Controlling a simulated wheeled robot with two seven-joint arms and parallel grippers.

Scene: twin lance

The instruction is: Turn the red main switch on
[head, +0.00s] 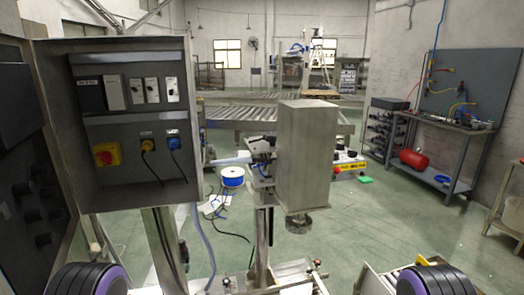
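The red main switch (105,154) is a red knob on a yellow square plate, low on the left side of the dark panel inside an open grey cabinet (188,120). Its knob is too small to read its position clearly. To its right on the same panel are a yellow socket with a black cable (147,144) and a blue socket with a cable (174,142). Neither of my grippers shows in the head view. Only dark ribbed parts with purple rings, probably my own arms, show at the bottom left and bottom right corners.
Breakers (152,90) sit above the switch. The cabinet door (35,170) stands open at left. A tall metal box on a post (306,155) stands right of the cabinet. A roller conveyor (245,115) lies behind. A workbench (445,125) is at right. The space before the panel looks clear.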

